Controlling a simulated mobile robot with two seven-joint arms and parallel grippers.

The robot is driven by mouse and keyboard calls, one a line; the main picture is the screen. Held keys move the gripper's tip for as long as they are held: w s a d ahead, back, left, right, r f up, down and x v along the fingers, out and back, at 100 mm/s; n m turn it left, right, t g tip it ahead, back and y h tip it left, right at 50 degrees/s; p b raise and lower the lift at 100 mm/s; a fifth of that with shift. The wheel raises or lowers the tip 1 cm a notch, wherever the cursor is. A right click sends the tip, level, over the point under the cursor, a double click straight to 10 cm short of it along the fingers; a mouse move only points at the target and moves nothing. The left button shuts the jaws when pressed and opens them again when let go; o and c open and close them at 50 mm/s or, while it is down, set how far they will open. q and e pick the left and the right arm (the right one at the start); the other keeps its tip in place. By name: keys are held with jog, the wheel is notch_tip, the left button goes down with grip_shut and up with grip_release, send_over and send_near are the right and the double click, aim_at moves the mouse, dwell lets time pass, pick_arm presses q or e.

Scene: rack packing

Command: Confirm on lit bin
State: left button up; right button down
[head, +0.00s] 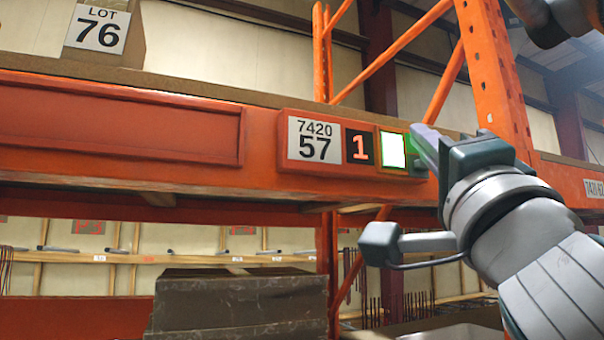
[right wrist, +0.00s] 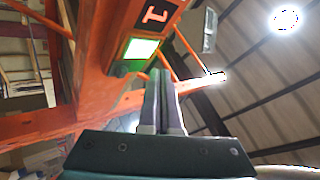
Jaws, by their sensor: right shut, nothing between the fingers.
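A lit button (head: 392,150) glows white with a green edge on the orange rack beam. Left of it are a red digit display (head: 358,147) reading 1 and a white label (head: 314,140) reading 7420 57. My right gripper (head: 418,140) is shut and empty, its fingertips just right of the lit button in the head view. In the right wrist view the lit button (right wrist: 139,49) shows green-white, up and left of the shut fingertips (right wrist: 160,76). I cannot tell whether the fingertips touch the unit. My left gripper is not in view.
The orange beam (head: 120,120) runs across the head view, with an orange upright (head: 490,70) behind my right arm. A box labelled LOT 76 (head: 104,32) stands on the shelf above. A dark cardboard box (head: 238,300) sits below the beam.

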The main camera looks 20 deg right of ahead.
aim_at(392, 150)
jog(key=shift+w+a+y, duration=0.1)
jog(key=shift+w+y, duration=0.2)
jog(key=shift+w, duration=0.65)
dwell(0.4)
dwell(0.8)
jog(key=shift+b, duration=0.35)
jog(key=shift+w, duration=0.2)
jog(key=shift+w+b, duration=0.2)
jog(key=shift+b, duration=0.1)
